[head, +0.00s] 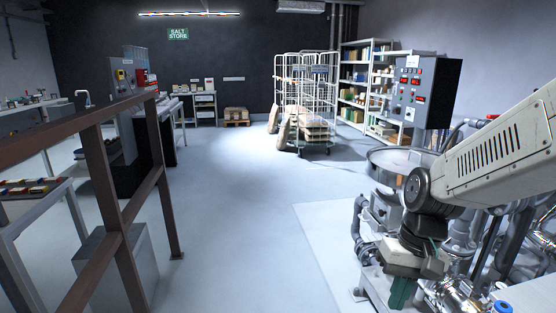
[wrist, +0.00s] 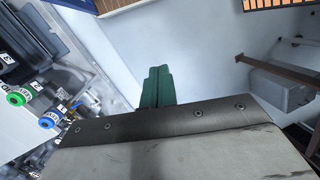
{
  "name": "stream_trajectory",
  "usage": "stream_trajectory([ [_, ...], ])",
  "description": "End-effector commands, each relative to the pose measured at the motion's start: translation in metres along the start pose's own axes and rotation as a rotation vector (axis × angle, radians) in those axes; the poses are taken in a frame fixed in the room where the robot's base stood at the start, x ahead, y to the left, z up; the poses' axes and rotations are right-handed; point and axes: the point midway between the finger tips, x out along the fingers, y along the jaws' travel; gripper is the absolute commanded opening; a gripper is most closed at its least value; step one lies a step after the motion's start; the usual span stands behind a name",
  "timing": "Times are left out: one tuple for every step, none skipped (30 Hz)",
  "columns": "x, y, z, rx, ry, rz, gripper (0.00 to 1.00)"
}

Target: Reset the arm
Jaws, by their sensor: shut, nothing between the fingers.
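My gripper (head: 402,292) hangs at the end of my arm at the lower right of the head view, beside the pipework. Its green fingers point down and are closed together with nothing between them. In the wrist view the green fingers (wrist: 157,88) show pressed together above bare pale floor. No object touches the fingertips in either view.
A steel hopper (head: 392,160) with pipes and a blue valve cap (head: 502,307) stands close by my arm. A grey control panel (head: 424,92) rises behind it. A brown railing (head: 112,190) runs along the left. The middle floor (head: 240,200) is clear up to the wire cage trolley (head: 305,70).

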Motion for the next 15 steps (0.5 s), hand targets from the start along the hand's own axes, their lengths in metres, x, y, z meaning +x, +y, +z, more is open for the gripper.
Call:
stream_trajectory([
  [-0.013,0.004,0.021,-0.005,-0.002,0.024,0.0],
  [-0.018,0.007,0.033,-0.007,-0.007,0.038,0.0],
  [-0.025,0.011,0.049,-0.009,-0.011,0.059,0.0],
  [-0.03,0.013,0.059,-0.011,-0.012,0.075,0.0],
  [-0.035,0.016,0.07,-0.014,-0.01,0.089,0.0],
  [-0.041,0.02,0.083,-0.018,-0.004,0.109,0.0],
  [-0.045,0.023,0.093,-0.021,0.004,0.123,0.0],
  [-0.049,0.026,0.101,-0.025,0.013,0.136,0.0],
  [-0.054,0.029,0.112,-0.033,0.031,0.152,0.0],
  [-0.057,0.031,0.118,-0.038,0.048,0.162,0.0],
  [-0.06,0.032,0.124,-0.043,0.068,0.17,0.0],
  [-0.064,0.034,0.13,-0.048,0.099,0.179,0.0],
  [-0.067,0.035,0.133,-0.052,0.123,0.182,0.0],
  [-0.07,0.035,0.137,-0.054,0.145,0.184,0.0],
  [-0.073,0.034,0.14,-0.056,0.171,0.182,0.0],
])
